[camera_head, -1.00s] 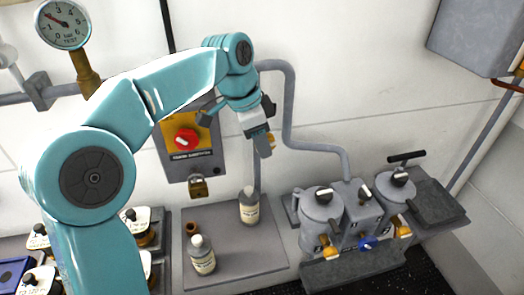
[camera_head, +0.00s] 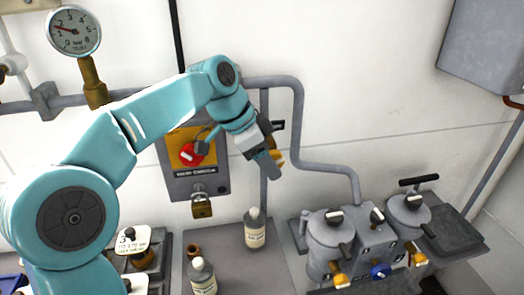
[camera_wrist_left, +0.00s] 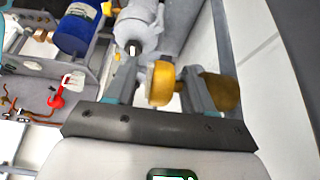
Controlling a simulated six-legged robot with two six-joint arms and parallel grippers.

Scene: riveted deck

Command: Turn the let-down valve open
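A yellow valve handle (camera_head: 278,157), which I take to be the let-down valve, is on the thin vertical pipe right of the control box and is mostly hidden behind my left gripper (camera_head: 271,166). In the left wrist view the yellow handle (camera_wrist_left: 161,84) shows between the two fingers of my left gripper (camera_wrist_left: 160,82). A brass-coloured part (camera_wrist_left: 222,91) is just right of the right finger. The fingers are apart, with a visible gap on the handle's left side. I cannot tell whether either finger touches it. My right gripper is not in view.
The box with a red knob (camera_head: 193,154) and hanging padlock (camera_head: 202,206) is left of the gripper. A pressure gauge (camera_head: 74,31) is upper left. Bottles (camera_head: 255,231) (camera_head: 202,278) stand below. Grey vessels (camera_head: 328,240) stand at right.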

